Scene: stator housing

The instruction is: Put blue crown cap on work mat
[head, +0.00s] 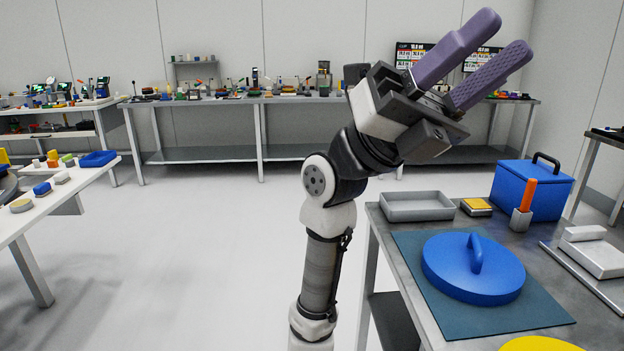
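My gripper (503,36) is raised high above the table's far side and points up and to the right. Its two purple fingers are apart with nothing between them. It is well clear of the cap and the mat.
Behind the mat are an empty grey tray (417,206), a yellow-topped block (476,207), a cup with an orange-handled tool (522,216) and a blue box (531,190). A white block (590,252) is at right. A yellow round piece (540,344) is cut off at the bottom. Open floor lies left.

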